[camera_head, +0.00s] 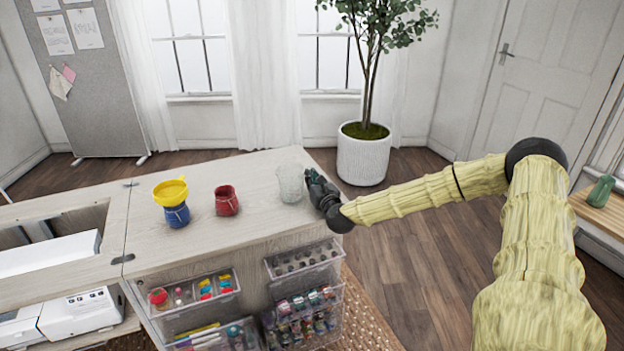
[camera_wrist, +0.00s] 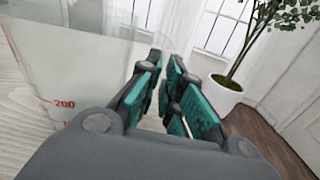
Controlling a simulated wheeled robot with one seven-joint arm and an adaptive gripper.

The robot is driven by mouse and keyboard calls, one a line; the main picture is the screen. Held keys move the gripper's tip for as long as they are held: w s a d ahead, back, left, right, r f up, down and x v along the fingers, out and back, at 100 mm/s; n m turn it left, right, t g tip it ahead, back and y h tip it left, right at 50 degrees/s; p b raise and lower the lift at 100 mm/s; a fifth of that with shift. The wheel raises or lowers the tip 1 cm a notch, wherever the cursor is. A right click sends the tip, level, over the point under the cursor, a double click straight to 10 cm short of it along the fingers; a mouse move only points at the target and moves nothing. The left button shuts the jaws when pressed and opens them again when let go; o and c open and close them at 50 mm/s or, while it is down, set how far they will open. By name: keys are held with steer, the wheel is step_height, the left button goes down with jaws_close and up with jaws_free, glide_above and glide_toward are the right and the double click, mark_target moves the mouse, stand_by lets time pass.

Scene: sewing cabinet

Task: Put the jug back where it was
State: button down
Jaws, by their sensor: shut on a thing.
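The jug (camera_head: 290,184) is clear, with a red 200 mark in the wrist view (camera_wrist: 50,85). It is upright at the right end of the cabinet top (camera_head: 255,212); whether its base touches the top I cannot tell. My gripper (camera_head: 311,180) is at the jug's right side. In the wrist view its teal-padded fingers (camera_wrist: 167,80) are close together beside the jug's wall, shut on the jug, seemingly at its handle. The exact contact is hard to see through the clear material.
A red pot (camera_head: 227,201) and a blue pot (camera_head: 177,215) with a yellow funnel (camera_head: 170,191) stand left of the jug. Clear drawers (camera_head: 302,260) hold supplies below. A potted tree (camera_head: 362,155) stands behind. The top between jug and red pot is bare.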

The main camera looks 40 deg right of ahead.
steer(key=shift+f, duration=0.25)
steer(key=c, duration=1.6)
jaws_free()
steer(key=shift+r, duration=0.15)
steer(key=b+v, duration=0.1)
steer(key=v, duration=1.1)
